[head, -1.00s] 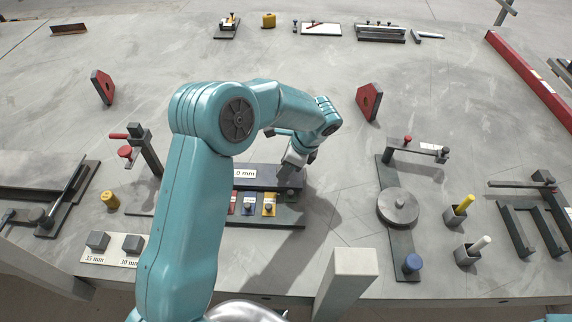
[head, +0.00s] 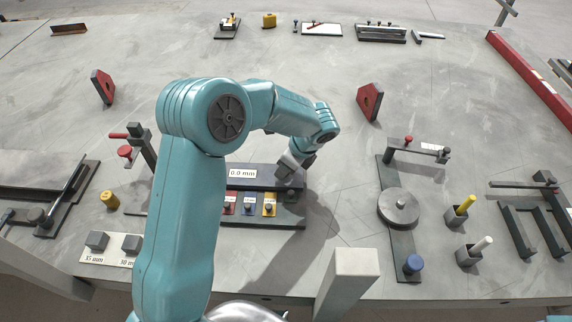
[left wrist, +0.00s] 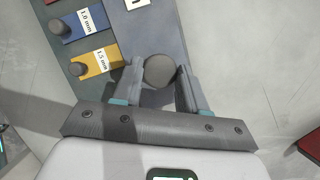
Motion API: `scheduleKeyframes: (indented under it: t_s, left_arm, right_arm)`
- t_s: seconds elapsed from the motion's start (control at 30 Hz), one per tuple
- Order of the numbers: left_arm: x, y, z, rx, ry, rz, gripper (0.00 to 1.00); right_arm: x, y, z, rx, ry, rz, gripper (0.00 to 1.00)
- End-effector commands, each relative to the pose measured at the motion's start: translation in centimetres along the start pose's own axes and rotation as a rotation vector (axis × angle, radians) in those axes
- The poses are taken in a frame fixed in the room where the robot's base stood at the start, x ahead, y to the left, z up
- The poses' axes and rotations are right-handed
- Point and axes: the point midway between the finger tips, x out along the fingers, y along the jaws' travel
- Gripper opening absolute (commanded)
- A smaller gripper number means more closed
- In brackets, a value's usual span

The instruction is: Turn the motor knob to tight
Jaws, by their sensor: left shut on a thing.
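In the left wrist view a round dark grey knob (left wrist: 159,71) sits between the two fingertips of my left gripper (left wrist: 160,75), at the end of a dark grey plate (left wrist: 152,30). The gripper is shut on the knob, one finger on each side. In the head view the left gripper (head: 290,163) is at the right end of the dark block labelled 0.0 mm (head: 262,182), and the knob is hidden there. No marking for tight is readable. My right gripper is not in view.
Red (head: 229,208), blue (head: 249,209) and yellow (head: 269,209) tabs with small knobs sit in front of the block. A fixture with a round grey disc (head: 385,208) and a blue knob (head: 413,263) stands to the right. The table behind is mostly clear.

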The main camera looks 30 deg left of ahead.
Motion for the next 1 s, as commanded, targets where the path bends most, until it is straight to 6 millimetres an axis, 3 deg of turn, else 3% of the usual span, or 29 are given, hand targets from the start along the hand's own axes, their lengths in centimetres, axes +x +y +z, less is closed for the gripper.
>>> scheduleKeyframes:
  t_s: [0.03, 0.07, 0.1, 0.13, 0.43, 0.57, 1.0]
  left_arm:
    - [0.0, 0.0, -0.2, 0.0, 0.003, -0.002, 0.11]
    - [0.0, 0.0, -0.2, 0.0, 0.003, -0.001, 0.48]
    - [0.0, 0.0, -0.2, 0.0, 0.003, -0.001, 0.61]
    - [0.0, 0.0, -0.1, 0.0, 0.003, -0.001, 0.67]
    - [-0.1, 0.0, -0.1, -0.001, 0.001, 0.0, 0.67]
    - [-1.4, -0.1, 0.0, -0.001, 0.001, -0.003, 0.67]
    - [-12.4, -0.1, -0.1, -0.001, 0.002, -0.005, 0.67]
  right_arm:
    - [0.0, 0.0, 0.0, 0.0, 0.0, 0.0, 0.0]
    - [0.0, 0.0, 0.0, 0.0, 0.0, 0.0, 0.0]
    - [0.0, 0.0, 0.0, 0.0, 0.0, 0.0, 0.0]
    - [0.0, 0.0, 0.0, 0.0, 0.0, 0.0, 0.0]
    - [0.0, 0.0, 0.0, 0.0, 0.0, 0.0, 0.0]
    - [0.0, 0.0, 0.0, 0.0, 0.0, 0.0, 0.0]
    - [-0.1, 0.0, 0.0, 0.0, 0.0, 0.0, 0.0]
